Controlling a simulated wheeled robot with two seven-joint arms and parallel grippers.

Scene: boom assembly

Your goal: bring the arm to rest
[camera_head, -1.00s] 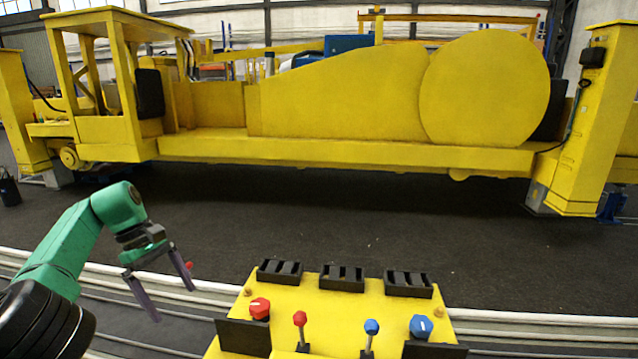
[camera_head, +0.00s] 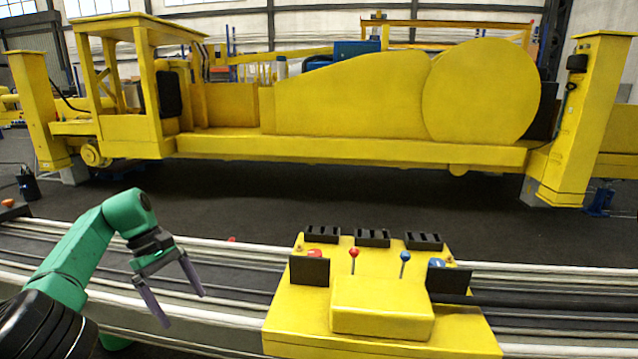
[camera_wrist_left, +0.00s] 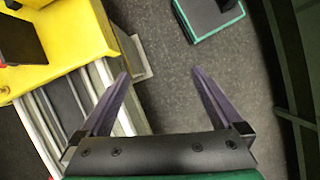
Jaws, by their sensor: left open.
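My left arm is green and comes in from the left in the head view. Its gripper (camera_head: 184,310) has two purple fingers spread apart with nothing between them. In the left wrist view the same gripper (camera_wrist_left: 158,73) is open and empty, with dark floor showing between the fingers. In the head view it hangs left of the yellow control console, apart from it. My right gripper is in neither view.
The yellow console (camera_head: 385,310) with red and blue levers stands at the front centre, by pale rails (camera_head: 560,275). A large yellow machine (camera_head: 350,95) fills the back. Dark floor (camera_head: 330,200) between them is clear.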

